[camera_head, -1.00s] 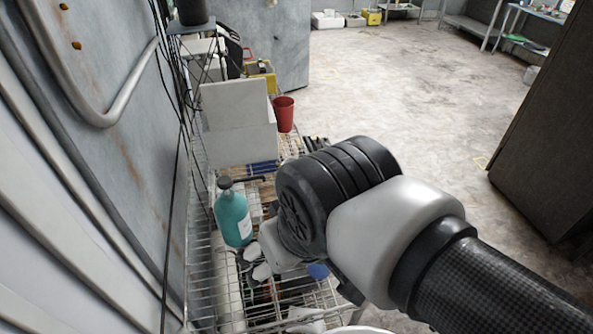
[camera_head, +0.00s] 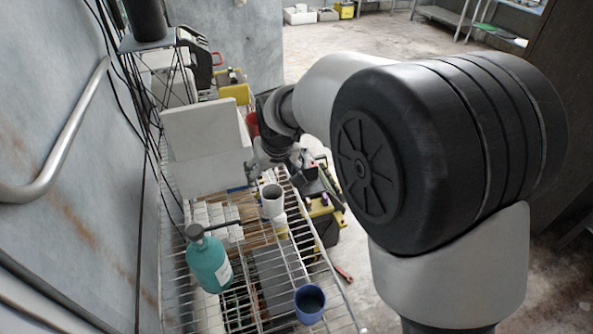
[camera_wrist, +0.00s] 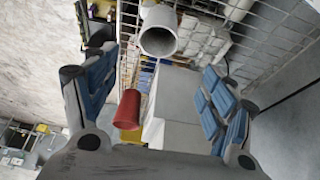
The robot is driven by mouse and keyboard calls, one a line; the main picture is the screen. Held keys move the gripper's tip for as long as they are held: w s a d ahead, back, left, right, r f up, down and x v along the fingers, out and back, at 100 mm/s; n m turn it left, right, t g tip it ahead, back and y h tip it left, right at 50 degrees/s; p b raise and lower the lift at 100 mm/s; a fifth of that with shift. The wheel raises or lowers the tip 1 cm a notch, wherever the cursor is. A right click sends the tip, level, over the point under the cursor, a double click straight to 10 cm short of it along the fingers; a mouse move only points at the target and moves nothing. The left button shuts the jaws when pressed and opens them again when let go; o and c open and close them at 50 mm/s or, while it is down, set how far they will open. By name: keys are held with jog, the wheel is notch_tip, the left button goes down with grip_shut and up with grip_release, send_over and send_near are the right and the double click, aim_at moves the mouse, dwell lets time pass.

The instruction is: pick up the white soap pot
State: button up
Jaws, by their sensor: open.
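The white soap pot (camera_head: 272,198) looks like a small, pale, open-topped cylinder on the wire shelf, right of the green bottle. In the wrist view the pot (camera_wrist: 158,32) shows at the top centre, its round dark mouth facing the camera. My gripper (camera_head: 272,162) is just beyond the pot in the head view, in front of the white boxes. In the wrist view my gripper (camera_wrist: 157,66) is open, with blue-padded fingers to the left and right and nothing held between them. The pot appears apart from the fingers.
The green pump bottle (camera_head: 208,262) and blue cup (camera_head: 309,303) stand nearer on the wire shelf (camera_head: 178,290). White boxes (camera_head: 208,150) stand behind the pot. A red cup (camera_wrist: 128,110) is between my fingers' lines of view. Open floor (camera_head: 365,40) lies beyond.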

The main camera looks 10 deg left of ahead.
jog(key=b, duration=0.3)
send_near(271, 197)
jog(key=shift+w+a+f, duration=0.1)
jog(key=shift+a+f, duration=0.15)
jog(key=shift+f, duration=0.35)
jog(key=shift+a+f, duration=0.2)
jog(key=shift+f, duration=0.35)
jog(key=shift+d+b+x, duration=0.15)
jog(key=shift+b+x, duration=0.25)
jog(key=shift+x, duration=1.1)
jog(key=shift+d+b+x, duration=0.1)
jog(key=shift+b+x, duration=0.25)
jog(key=shift+x, duration=1.1)
jog(key=c, duration=1.2)
